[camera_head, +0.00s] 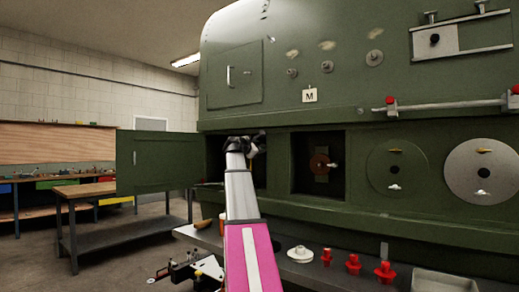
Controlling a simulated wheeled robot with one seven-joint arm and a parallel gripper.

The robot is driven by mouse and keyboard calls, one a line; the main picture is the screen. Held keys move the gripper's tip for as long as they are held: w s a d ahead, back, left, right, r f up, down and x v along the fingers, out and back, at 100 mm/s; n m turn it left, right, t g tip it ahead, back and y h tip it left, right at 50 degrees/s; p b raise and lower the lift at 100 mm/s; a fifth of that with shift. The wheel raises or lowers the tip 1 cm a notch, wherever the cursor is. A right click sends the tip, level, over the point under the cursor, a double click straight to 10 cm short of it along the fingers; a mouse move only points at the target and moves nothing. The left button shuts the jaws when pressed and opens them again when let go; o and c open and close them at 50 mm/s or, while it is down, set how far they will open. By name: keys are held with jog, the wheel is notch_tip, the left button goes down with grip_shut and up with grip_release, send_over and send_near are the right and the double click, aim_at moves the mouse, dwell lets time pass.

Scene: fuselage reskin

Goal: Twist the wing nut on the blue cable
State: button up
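My arm reaches up from the bottom of the camera_head view to an opening in the green fuselage panel. My gripper (258,140), dark and small, is at the upper part of this opening, partly hidden by my own wrist. I cannot see whether its fingers are open or shut, or whether they touch anything. I cannot make out a blue cable or its wing nut; my arm covers much of the dark opening. An open green door (155,163) hangs to the left of it.
A second recess (318,163) holds a brown round part. A green disc (397,168) and a grey disc (481,172) carry small pale fittings. Below, a grey ledge holds a white flanged part (300,254) and red parts (353,264). A workbench (85,192) stands left.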

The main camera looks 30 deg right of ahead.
jog(key=shift+w+d, duration=0.2)
jog(key=shift+d, duration=0.35)
grip_shut()
